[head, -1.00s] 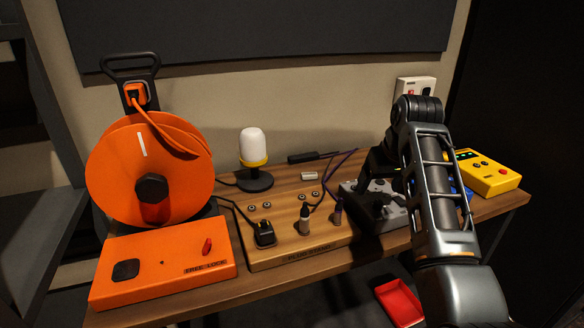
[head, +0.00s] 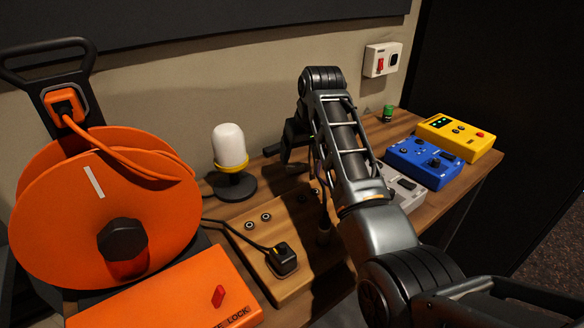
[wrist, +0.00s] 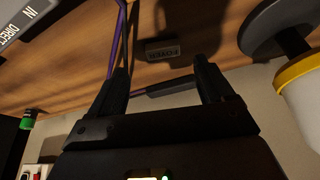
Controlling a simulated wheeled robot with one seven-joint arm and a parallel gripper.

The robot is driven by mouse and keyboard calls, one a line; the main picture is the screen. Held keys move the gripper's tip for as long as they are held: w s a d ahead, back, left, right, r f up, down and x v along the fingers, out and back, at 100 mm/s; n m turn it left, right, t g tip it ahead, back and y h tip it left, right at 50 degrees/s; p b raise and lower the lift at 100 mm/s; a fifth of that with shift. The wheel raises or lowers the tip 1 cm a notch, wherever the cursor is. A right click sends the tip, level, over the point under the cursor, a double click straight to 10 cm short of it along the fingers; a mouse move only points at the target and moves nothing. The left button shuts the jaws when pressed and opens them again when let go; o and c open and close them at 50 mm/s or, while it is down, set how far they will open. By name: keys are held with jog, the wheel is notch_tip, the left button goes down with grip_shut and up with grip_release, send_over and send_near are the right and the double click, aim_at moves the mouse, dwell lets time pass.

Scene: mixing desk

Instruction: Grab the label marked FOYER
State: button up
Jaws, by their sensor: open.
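The label marked FOYER (wrist: 163,50) is a small dark grey block lying on the wooden desk. In the wrist view its lettering faces me upside down, just beyond my fingertips and between their lines. My gripper (wrist: 162,74) is open and empty, with one finger to each side of the label's line. In the head view my gripper (head: 290,148) hangs over the desk, right of the white lamp. I cannot make out the label clearly there, behind my gripper and arm.
A dark rod (wrist: 168,88) and a purple cable (wrist: 118,42) lie close to the label. The white lamp (head: 231,147) stands left of my gripper. A plug stand (head: 262,262), grey box (head: 403,188), blue box (head: 424,162) and orange reel (head: 60,215) crowd the desk.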

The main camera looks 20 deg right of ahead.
aim_at(296, 167)
jog(key=x, duration=0.5)
jog(key=shift+s+a, duration=0.2)
jog(key=shift+c, duration=0.3)
jog(key=c, duration=1.1)
